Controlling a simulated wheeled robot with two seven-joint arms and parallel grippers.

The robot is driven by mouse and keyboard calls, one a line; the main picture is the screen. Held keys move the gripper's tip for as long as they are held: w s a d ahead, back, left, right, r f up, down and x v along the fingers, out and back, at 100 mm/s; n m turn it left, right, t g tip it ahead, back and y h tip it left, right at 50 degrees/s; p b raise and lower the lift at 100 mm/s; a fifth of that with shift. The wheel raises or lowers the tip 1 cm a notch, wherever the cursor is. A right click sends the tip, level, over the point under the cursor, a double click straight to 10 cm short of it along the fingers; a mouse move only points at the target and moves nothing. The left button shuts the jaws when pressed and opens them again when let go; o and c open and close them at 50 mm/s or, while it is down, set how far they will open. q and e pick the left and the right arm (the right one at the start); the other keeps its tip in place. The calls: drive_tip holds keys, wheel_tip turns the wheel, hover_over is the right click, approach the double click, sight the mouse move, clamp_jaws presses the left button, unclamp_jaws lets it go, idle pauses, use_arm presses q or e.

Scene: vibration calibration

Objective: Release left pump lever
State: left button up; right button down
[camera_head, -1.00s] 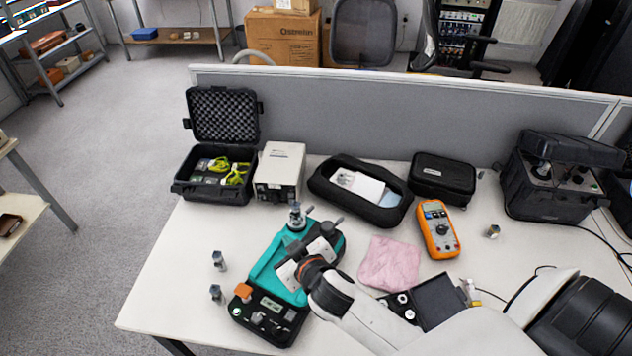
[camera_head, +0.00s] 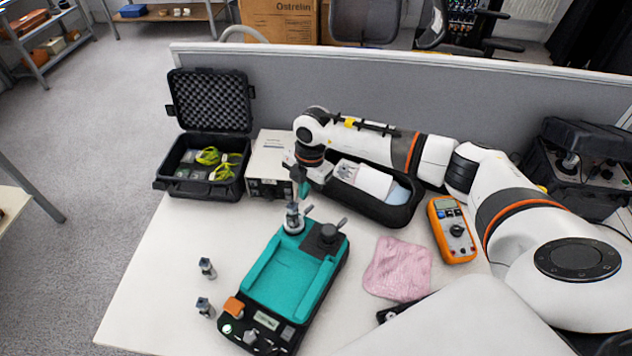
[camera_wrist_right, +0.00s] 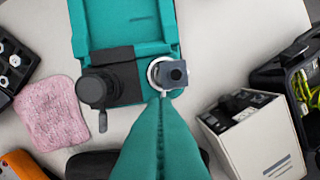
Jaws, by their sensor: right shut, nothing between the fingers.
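The teal and black calibration device (camera_head: 290,280) stands on the table, its teal tray empty. At its far end are a silver pump fitting (camera_head: 292,220) with a small lever (camera_head: 308,210), and a black knob (camera_head: 328,234) with its own lever. In the right wrist view the silver fitting (camera_wrist_right: 172,72) is right of the black knob (camera_wrist_right: 97,90). My right gripper (camera_head: 304,190) is behind the fitting. Its teal fingers (camera_wrist_right: 161,104) are shut and empty, tips at or very near the fitting's lever; contact cannot be told. My left gripper is out of view.
A white box (camera_head: 268,165) and an open black case (camera_head: 200,180) stand at the back left. A black pouch (camera_head: 385,212), an orange multimeter (camera_head: 452,230) and a pink cloth (camera_head: 398,268) lie to the right. Two small fittings (camera_head: 207,268) (camera_head: 205,308) stand left of the device.

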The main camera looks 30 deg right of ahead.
sight(310, 205)
drive_tip(key=w+d+f+n+b, duration=0.1)
drive_tip(key=f+b, duration=0.2)
drive_tip(key=b, duration=0.1)
drive_tip(key=w+d+f+n+h+b, duration=0.1)
drive_tip(key=f+b, duration=0.3)
drive_tip(key=w+d+f+n+b, duration=0.1)
drive_tip(key=f+b, duration=0.2)
drive_tip(key=b, duration=0.2)
drive_tip(key=shift+f+n, duration=0.2)
drive_tip(key=shift+n, duration=0.2)
drive_tip(key=w+a+n+b, duration=0.4)
drive_tip(key=a+n+b, duration=0.15)
drive_tip(key=n, duration=0.65)
wheel_tip(310, 205, up, 7)
drive_tip(key=p, duration=0.4)
drive_tip(key=shift+d+r, duration=0.15)
idle(0.5)
